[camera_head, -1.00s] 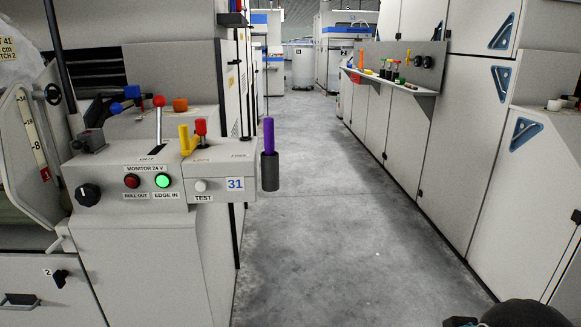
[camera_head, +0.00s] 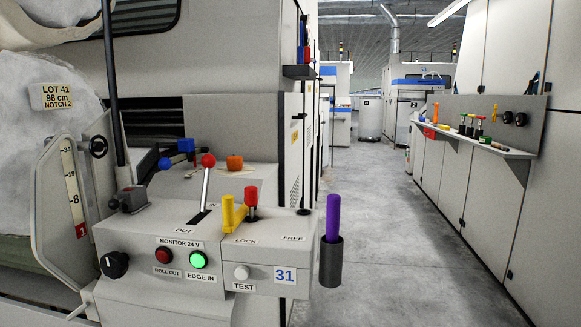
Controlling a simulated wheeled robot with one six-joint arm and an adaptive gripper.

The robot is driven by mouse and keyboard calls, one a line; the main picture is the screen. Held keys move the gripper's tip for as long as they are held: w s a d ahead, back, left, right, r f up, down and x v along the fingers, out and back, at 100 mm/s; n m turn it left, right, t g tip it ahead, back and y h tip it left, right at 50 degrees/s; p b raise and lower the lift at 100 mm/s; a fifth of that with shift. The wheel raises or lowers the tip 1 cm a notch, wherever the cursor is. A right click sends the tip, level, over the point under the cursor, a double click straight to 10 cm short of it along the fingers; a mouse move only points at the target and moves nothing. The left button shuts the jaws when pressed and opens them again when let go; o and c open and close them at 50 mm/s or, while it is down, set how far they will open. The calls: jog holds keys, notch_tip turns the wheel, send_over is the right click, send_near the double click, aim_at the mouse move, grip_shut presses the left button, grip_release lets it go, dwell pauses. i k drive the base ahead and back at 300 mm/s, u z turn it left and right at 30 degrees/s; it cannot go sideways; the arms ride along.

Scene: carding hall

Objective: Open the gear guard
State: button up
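No part in view is labelled as the gear guard, and I cannot tell which panel it is. The grey machine's control box (camera_head: 212,283) stands at left centre, with number 31 on its front. On its top, a yellow piece (camera_head: 232,215) and a red-topped peg (camera_head: 251,203) stand at the LOCK end of a LOCK/FREE marking. A red-knobbed lever (camera_head: 207,175) rises from a slot marked OUT. The green EDGE IN button (camera_head: 198,260) looks lit; the red ROLL OUT button (camera_head: 164,255) looks darker. My gripper is not in view.
A purple-handled tool (camera_head: 333,218) stands in a dark holder at the box's right end. The grey aisle floor (camera_head: 400,250) is open. A shelf (camera_head: 480,143) with small coloured items juts from the right-hand cabinets. A white roll (camera_head: 45,110) fills the left edge.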

aim_at(294, 114)
jog(key=z, duration=0.45)
jog(key=k, duration=0.55)
jog(key=z, duration=0.85)
jog(key=i, duration=1.65)
jog(key=u, duration=0.95)
jog(key=i, duration=1.1)
jog(key=u, duration=1.1)
